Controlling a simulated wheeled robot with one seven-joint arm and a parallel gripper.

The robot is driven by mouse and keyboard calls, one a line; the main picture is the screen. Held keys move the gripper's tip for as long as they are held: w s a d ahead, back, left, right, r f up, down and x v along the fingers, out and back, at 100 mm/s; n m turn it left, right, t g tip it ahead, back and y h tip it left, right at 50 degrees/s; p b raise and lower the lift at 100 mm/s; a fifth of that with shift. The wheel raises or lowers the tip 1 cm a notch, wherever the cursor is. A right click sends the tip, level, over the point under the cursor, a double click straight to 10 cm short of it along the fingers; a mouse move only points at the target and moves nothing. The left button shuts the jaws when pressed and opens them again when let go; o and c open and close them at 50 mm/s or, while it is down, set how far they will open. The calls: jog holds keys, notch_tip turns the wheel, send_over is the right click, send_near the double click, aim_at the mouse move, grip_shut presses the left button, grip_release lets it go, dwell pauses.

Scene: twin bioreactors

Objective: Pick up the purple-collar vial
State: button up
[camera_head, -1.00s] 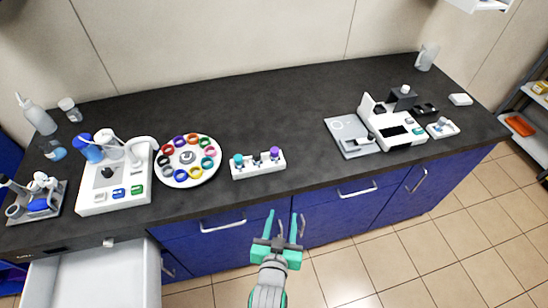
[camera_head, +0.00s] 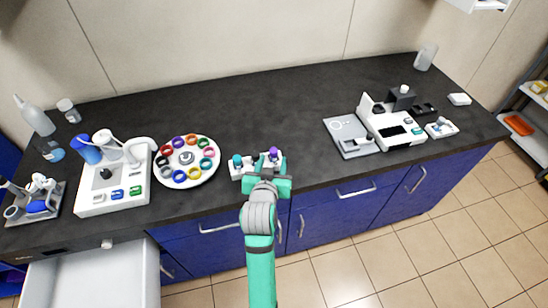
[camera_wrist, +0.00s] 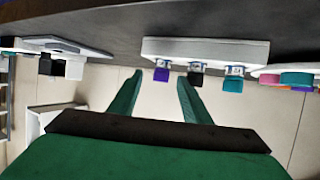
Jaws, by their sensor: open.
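The purple-collar vial (camera_head: 273,153) stands at the right end of a small white rack (camera_head: 237,173) near the counter's front edge. A teal-collar vial (camera_head: 238,160) is at the rack's left end, and a dark one sits between them. My gripper (camera_head: 268,172) is open at the front of the rack and partly hides it. The wrist view is upside down; there the purple collar (camera_wrist: 161,75) shows between my two fingertips (camera_wrist: 159,82). Beside it are the black collar (camera_wrist: 195,79) and the teal collar (camera_wrist: 232,84). I see no finger clearly touching the purple-collar vial.
A round carousel (camera_head: 188,182) of coloured rings stands left of the rack. A white device (camera_head: 90,195) is farther left. A grey scale plate (camera_head: 348,148) and a white instrument (camera_head: 385,140) stand to the right. The counter (camera_head: 270,110) behind the rack is clear.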

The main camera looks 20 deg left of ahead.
aim_at(273, 155)
jog(key=x, duration=0.5)
jog(key=shift+w+a, duration=0.1)
jog(key=shift+w, duration=0.05)
jog(key=shift+w+a+f, duration=0.2)
jog(key=shift+w+f, duration=0.05)
jog(key=shift+w, duration=0.1)
jog(key=shift+d, duration=0.1)
jog(key=c, duration=1.1)
